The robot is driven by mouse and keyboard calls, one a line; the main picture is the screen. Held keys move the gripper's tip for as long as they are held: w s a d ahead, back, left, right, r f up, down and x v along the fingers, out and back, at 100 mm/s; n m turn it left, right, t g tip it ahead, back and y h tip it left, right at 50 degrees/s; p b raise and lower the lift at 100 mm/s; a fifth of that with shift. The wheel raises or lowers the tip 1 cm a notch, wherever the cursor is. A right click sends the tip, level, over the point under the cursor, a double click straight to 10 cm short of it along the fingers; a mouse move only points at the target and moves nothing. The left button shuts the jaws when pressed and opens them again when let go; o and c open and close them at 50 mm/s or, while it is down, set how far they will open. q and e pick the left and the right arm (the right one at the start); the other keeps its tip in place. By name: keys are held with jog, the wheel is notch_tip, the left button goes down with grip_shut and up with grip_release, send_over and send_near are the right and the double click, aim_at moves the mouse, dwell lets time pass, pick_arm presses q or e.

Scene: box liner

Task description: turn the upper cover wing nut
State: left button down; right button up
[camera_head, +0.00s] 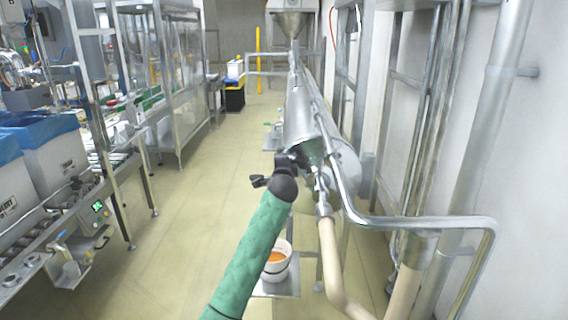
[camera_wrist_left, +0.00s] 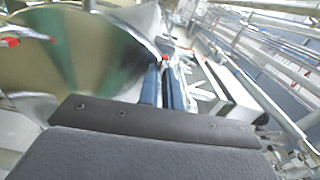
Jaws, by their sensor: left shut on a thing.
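My left gripper (camera_head: 299,160) is at the near end of the long metal machine (camera_head: 301,115), right against its end cover. In the left wrist view, the fingers (camera_wrist_left: 165,80) are close together beside the large shiny round cover (camera_wrist_left: 85,50). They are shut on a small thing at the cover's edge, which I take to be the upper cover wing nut. The nut itself is mostly hidden by the fingers and too small to make out. A red-tipped part (camera_wrist_left: 38,30) shows on the cover's left. My right gripper is not in view.
A white bucket (camera_head: 284,268) with orange contents stands on a low stand below the machine. A bent metal pipe (camera_head: 430,222) and a beige hose (camera_head: 331,262) are close on the right. A conveyor frame (camera_head: 115,185) is at left; the floor between is clear.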

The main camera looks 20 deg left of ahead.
pick_arm(q)
jog(key=shift+f, duration=0.15)
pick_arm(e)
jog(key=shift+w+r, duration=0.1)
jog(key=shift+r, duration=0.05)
pick_arm(q)
jog(key=c, duration=1.6)
grip_release()
